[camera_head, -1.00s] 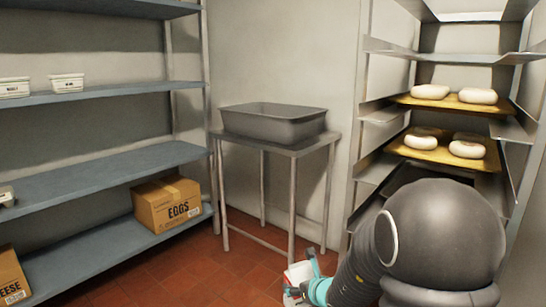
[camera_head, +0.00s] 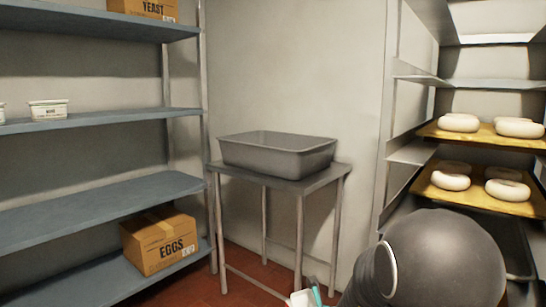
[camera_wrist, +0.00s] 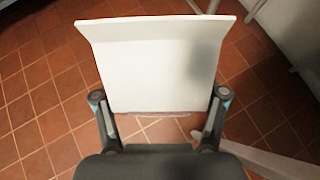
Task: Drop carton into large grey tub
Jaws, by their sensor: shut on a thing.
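The large grey tub (camera_head: 300,160) stands on a small metal table (camera_head: 330,175) against the back wall in the head view. My gripper (camera_wrist: 160,108) is shut on a white carton (camera_wrist: 155,60), which fills the middle of the wrist view between its two fingers. In the head view only the carton's top part (camera_head: 302,298) shows at the bottom edge, beside a teal finger of my gripper. The carton is low, in front of the table and below the tub's height. The tub's inside floor is hidden.
A blue-grey shelf unit (camera_head: 100,198) on the left holds an EGGS box (camera_head: 160,243), a YEAST box (camera_head: 145,8) and small white tubs (camera_head: 48,109). A rack on the right holds bagel boards (camera_head: 465,190). Red tile floor (camera_wrist: 50,110) lies under the carton.

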